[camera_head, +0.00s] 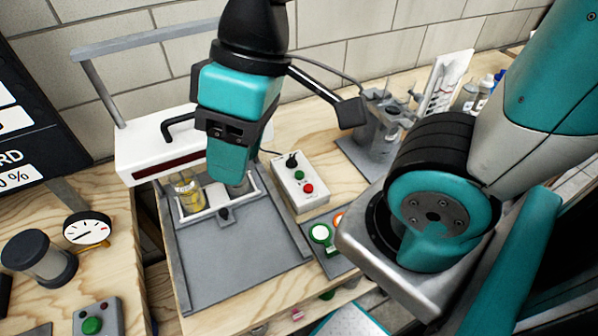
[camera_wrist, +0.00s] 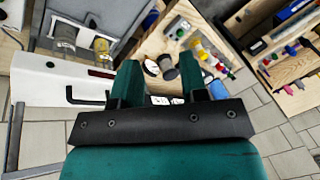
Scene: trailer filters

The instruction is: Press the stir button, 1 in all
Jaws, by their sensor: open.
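No readable label marks a stir button. A white control box (camera_head: 300,185) on the bench has a black knob, a green button (camera_head: 299,174) and a red button (camera_head: 308,188). Right of the grey plate, a panel has a white-ringed green button (camera_head: 320,234) and a partly hidden orange one (camera_head: 339,220). A grey box (camera_head: 97,318) at the lower left carries another green button (camera_head: 91,325). My gripper (camera_head: 229,172) hangs left of the white box, in front of the white machine, touching no button that I can see. In the wrist view my gripper (camera_wrist: 160,82) has two separated, empty fingers.
The white machine (camera_head: 150,150) has a handle and frame; a yellow-filled jar (camera_head: 190,194) stands by it. A gauge (camera_head: 87,228) and a dark-capped cylinder (camera_head: 40,258) stand at left. A metal device (camera_head: 383,120) is behind. The grey plate (camera_head: 235,260) is largely clear.

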